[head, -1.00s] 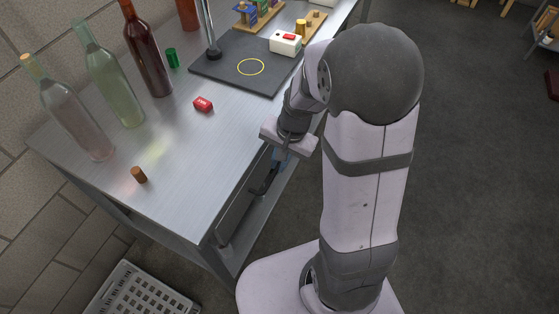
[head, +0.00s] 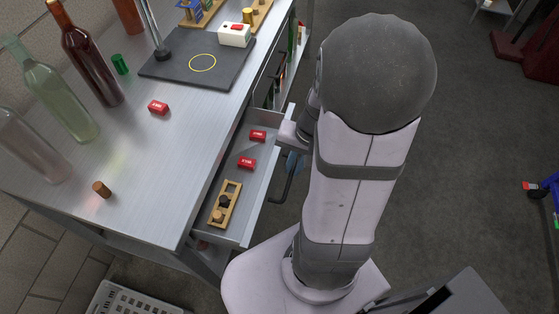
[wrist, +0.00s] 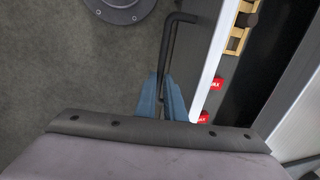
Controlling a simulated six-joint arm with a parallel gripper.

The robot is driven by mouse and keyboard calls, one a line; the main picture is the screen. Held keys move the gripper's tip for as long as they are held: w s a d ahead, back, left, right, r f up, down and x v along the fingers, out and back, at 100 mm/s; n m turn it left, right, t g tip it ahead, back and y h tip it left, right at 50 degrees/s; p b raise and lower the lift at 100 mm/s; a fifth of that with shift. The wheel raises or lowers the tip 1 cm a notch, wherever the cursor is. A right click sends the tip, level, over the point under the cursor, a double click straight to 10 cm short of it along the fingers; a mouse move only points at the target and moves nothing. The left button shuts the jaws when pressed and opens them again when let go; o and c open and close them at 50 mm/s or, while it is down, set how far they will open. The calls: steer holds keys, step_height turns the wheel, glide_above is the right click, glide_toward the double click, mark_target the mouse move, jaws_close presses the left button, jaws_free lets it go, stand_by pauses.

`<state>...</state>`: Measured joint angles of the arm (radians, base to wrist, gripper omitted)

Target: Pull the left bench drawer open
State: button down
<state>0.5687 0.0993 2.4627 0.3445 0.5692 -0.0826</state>
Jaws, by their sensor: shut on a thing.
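The left bench drawer (head: 258,207) stands pulled out from the bench front in the head view. Inside it lie two red labelled blocks (head: 247,163) and a wooden rack (head: 224,204) with dark round pieces. My gripper (head: 292,163) is at the drawer's outer front, partly hidden by my arm. In the wrist view its blue fingers (wrist: 166,100) are shut on the dark bar handle (wrist: 167,55). The handle also shows in the head view (head: 287,188). The pale drawer front edge (wrist: 212,65) runs beside the handle.
A grey crate (head: 130,300) is on the floor at lower left. Floor on the right is largely open.

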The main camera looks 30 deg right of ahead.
steer(key=shift+d, duration=0.1)
steer(key=c, duration=1.8)
jaws_free()
steer(key=shift+c, duration=0.2)
steer(key=shift+r, duration=0.1)
step_height(320, 180, up, 7)
steer(key=s+d+p, duration=0.1)
